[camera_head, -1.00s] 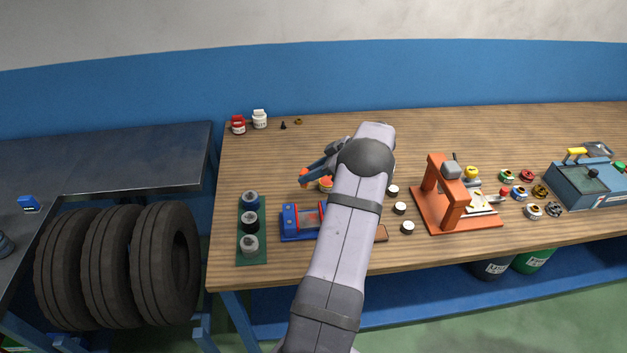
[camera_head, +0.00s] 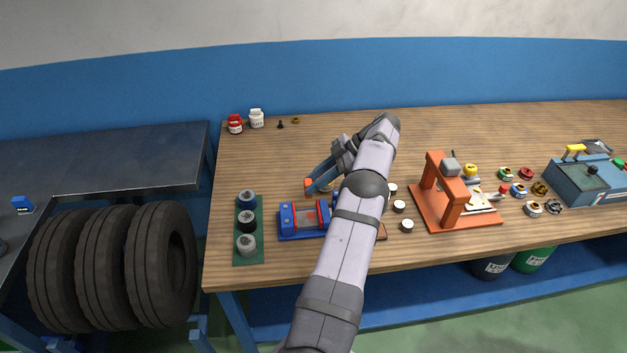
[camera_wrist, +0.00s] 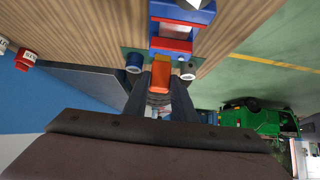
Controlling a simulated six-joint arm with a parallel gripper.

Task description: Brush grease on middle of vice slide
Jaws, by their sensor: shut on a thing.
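The blue vice (camera_head: 287,219) with red jaws lies at the front left of the workbench, and its slide (camera_head: 309,218) runs between the jaws. The vice also shows at the top of the wrist view (camera_wrist: 181,30). My gripper (camera_head: 312,186) is just behind and above the vice, apart from it. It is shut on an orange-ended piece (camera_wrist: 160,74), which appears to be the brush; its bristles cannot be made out. A small round tin (camera_head: 326,186) behind the vice is partly hidden by my gripper. Grease on the slide cannot be made out.
A green strip (camera_head: 240,224) with several round pieces lies left of the vice. Small white-topped pots (camera_head: 399,206) and an orange press (camera_head: 434,190) stand to the right. Red (camera_head: 235,124) and white bottles (camera_head: 257,119) stand at the back left. The back middle of the bench is clear.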

